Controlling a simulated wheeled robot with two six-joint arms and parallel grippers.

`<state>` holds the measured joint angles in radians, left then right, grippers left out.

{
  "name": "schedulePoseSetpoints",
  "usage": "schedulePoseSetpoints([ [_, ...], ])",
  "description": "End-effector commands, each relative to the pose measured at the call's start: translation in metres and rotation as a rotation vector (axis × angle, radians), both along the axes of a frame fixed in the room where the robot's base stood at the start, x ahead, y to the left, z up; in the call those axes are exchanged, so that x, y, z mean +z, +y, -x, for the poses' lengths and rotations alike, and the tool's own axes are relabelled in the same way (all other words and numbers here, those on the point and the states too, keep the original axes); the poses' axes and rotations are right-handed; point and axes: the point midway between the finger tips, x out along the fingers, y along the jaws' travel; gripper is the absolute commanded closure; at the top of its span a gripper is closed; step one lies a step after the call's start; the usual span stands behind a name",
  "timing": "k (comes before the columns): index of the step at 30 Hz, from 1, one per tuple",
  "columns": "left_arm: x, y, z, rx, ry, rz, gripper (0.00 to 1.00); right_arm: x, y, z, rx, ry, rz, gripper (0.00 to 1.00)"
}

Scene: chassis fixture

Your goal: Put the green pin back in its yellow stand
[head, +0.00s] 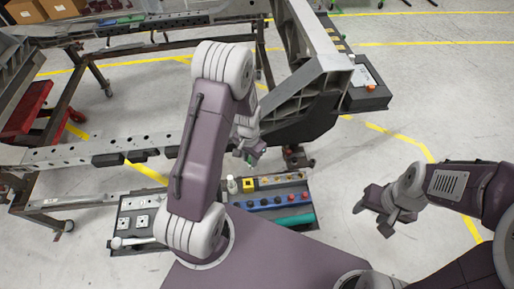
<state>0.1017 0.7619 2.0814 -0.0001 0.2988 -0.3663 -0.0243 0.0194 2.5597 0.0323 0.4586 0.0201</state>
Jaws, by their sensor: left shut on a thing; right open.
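The yellow stand (249,185) is a small yellow square with a dark centre, in the right part of the tool tray. My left gripper (247,155) is above and just behind the tray, partly hidden by my own arm. It is shut on the green pin (250,158), of which only a small green bit shows at the fingers. The pin is apart from the stand, and its tilt is too small to tell. My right gripper (371,219) is open and empty, over the floor to the right of the tray.
The tool tray (312,197) holds a white bottle (231,185), several coloured knobs and a teal cylinder (294,220). My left arm covers the tray's middle. A metal chassis frame (75,157) stands behind it.

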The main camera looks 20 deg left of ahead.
Motion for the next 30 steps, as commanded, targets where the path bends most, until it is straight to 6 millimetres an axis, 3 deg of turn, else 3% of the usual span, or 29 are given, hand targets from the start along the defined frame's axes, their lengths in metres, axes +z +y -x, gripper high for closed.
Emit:
schedulePoseSetpoints([
  [1, -0.018, 0.003, 0.007, 0.01, 0.004, 0.0, 1.0, -0.012, 0.0, 0.0, 0.0, 0.0, 0.0, 0.49],
  [3, -0.029, 0.005, 0.013, 0.018, 0.003, 0.0, 1.0, -0.017, 0.0, 0.0, 0.0, 0.0, 0.0, 0.49],
  [16, -0.043, 0.008, 0.017, 0.03, -0.001, 0.0, 1.0, -0.026, 0.0, 0.0, 0.0, 0.0, 0.0, 0.49],
  [30, -0.092, 0.008, 0.017, 0.03, -0.001, 0.0, 1.0, -0.071, 0.001, 0.001, 0.0, 0.0, 0.0, 0.49],
])
